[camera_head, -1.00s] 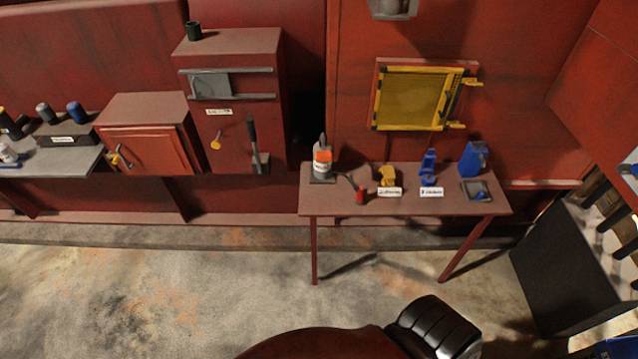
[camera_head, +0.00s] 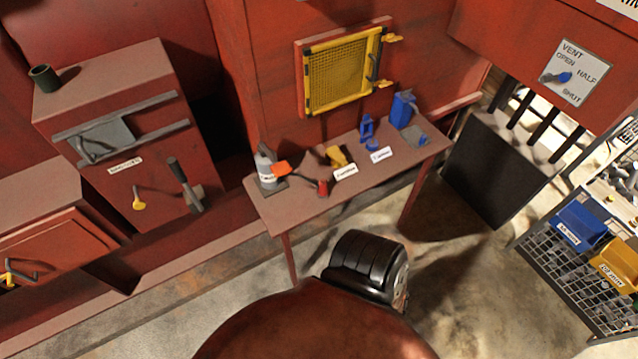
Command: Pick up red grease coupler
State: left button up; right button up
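A small red piece (camera_head: 323,188), which looks like the red grease coupler, sits near the front edge of the narrow red-brown table (camera_head: 300,209). A dark thin piece lies just behind it to the left. A grey bottle with an orange part (camera_head: 266,172) stands to its left, and a yellow piece (camera_head: 337,157) lies behind it to the right. The coupler is small in the picture, so its details are unclear. Neither of my grippers shows in the head view.
Blue pieces (camera_head: 367,129) and a blue box-like item (camera_head: 403,110) stand at the table's right. White cards (camera_head: 345,173) lie near the front edge. A rounded red-brown shape with a black ribbed part (camera_head: 362,265) fills the lower middle. A dark panel (camera_head: 490,165) stands right.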

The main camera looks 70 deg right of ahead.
aim_at(323, 190)
jog(key=z, duration=0.7)
jog(key=i, duration=0.85)
jog(key=z, duration=1.05)
jog(key=i, duration=0.2)
jog(key=z, duration=0.2)
